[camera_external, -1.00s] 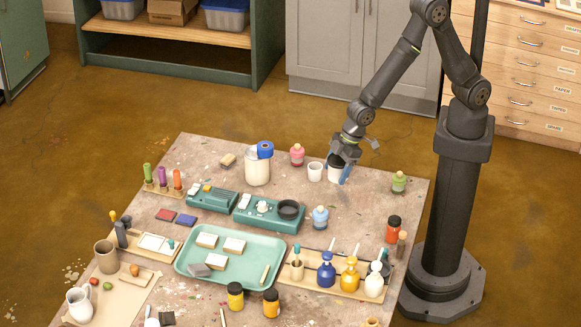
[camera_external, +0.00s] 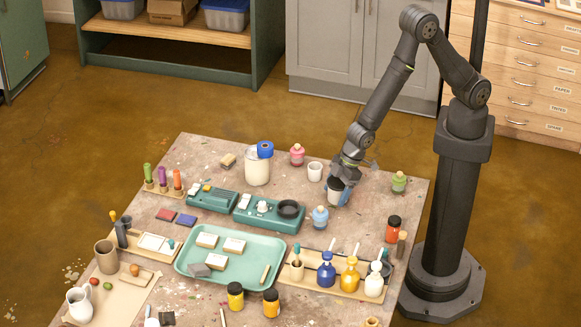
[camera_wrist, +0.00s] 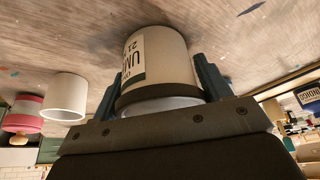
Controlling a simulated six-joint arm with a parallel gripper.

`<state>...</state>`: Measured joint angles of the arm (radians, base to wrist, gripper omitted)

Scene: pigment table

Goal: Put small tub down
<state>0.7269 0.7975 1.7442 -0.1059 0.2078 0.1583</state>
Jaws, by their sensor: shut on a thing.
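The small tub (camera_external: 335,193), pale with a dark open top, is in my gripper (camera_external: 341,184) at the right back part of the table. In the wrist view the tub (camera_wrist: 159,66) shows a cream side with a printed label, and the two blue-grey fingers (camera_wrist: 160,82) are shut on it from both sides. The tub looks upright in the external view and is at or just above the tabletop; I cannot tell whether its base touches.
A white cup (camera_external: 315,171) stands to the left of the tub, with a pink bottle (camera_external: 297,155) beyond it. A blue bottle (camera_external: 320,218) stands close in front, and a green bottle (camera_external: 399,183) is to the right. Bare table (camera_external: 365,205) lies to the tub's right.

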